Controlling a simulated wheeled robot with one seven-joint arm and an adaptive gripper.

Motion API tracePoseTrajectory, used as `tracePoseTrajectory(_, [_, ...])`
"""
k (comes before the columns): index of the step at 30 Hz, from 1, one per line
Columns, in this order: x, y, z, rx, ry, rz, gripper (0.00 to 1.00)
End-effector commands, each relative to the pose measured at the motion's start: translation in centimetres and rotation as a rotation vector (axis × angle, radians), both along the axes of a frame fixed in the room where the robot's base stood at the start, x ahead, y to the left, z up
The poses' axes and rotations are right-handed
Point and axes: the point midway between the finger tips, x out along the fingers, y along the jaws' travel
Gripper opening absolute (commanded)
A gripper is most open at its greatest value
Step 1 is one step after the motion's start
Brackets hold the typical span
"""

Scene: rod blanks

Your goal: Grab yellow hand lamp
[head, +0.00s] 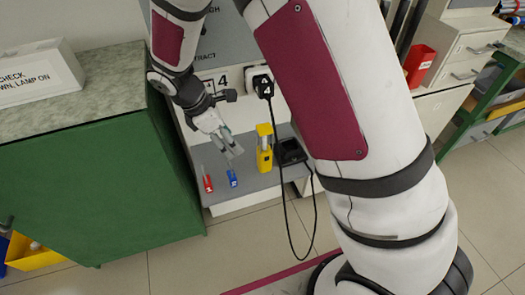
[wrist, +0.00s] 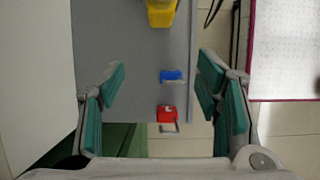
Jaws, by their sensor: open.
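The yellow hand lamp (head: 264,152) stands upright on a low grey shelf (head: 262,182) in the head view. In the wrist view the lamp (wrist: 161,12) shows at the top edge, partly cut off, beyond the fingertips. My gripper (head: 230,152) is to the left of the lamp in the head view, above the shelf and apart from the lamp. In the wrist view my gripper (wrist: 163,80) is open, its teal-padded fingers spread wide with nothing held between them.
A blue item (head: 232,177) and a red item (head: 207,183) stand left of the lamp. A black charger-like block (head: 291,152) sits close on its right. A black cable (head: 283,215) hangs in front of the shelf. A green cabinet (head: 95,185) bounds the left side.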

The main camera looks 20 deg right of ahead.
Motion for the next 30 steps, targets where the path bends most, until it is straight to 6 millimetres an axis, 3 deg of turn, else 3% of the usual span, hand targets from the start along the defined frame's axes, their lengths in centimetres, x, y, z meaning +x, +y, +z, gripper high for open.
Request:
tracePoseTrajectory(9, [0.0, -6.2, 0.0, 0.001, -0.002, -0.004, 0.58])
tracePoseTrajectory(21, [-0.1, -9.7, 0.0, 0.001, -0.001, -0.005, 0.58])
tracePoseTrajectory(30, [0.0, -11.3, -4.2, 0.0, 0.0, -0.002, 0.58])
